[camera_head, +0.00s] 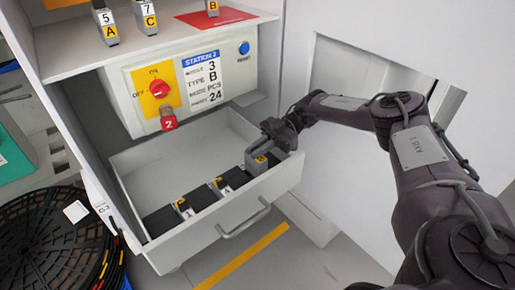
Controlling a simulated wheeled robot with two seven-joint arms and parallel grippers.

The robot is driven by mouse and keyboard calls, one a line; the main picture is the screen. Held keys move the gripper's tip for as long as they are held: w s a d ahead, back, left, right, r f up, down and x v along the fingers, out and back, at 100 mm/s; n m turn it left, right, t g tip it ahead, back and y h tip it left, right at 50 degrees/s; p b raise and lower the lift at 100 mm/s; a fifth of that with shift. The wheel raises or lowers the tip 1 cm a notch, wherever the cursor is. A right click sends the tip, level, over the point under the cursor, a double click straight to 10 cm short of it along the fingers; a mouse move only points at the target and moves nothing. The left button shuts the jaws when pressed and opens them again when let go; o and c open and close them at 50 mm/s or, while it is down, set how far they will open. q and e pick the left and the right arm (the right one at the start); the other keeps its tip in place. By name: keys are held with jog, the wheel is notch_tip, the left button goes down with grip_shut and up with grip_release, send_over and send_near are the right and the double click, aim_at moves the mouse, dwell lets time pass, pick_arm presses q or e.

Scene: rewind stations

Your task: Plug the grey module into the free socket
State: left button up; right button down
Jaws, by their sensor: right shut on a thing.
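My right gripper (276,136) comes in from the right and is shut on a grey module (257,166) with a yellow label. The module is at the right end of the open drawer (240,220); I cannot tell whether it is seated or held just above the bottom. Along the drawer's front lie several dark blocks (160,222) with grey and yellow-labelled parts (183,206) between them. I cannot make out which socket is free. My left gripper is not in view.
Labelled grey modules (148,18) stand on the shelf, one on a red mat (218,18). A black reel (50,245) lies lower left.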

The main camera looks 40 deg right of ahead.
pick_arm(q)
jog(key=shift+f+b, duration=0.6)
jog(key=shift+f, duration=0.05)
pick_arm(e)
jog(key=shift+f, duration=0.9)
jog(key=c, duration=1.4)
grip_release()
notch_tip(320, 180, up, 7)
jog(key=shift+f+p, duration=0.1)
jog(key=shift+p, duration=1.05)
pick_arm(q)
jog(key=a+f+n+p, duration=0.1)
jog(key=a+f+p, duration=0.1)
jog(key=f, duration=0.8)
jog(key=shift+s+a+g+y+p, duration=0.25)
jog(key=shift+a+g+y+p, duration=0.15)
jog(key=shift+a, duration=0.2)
pick_arm(e)
notch_tip(320, 180, up, 13)
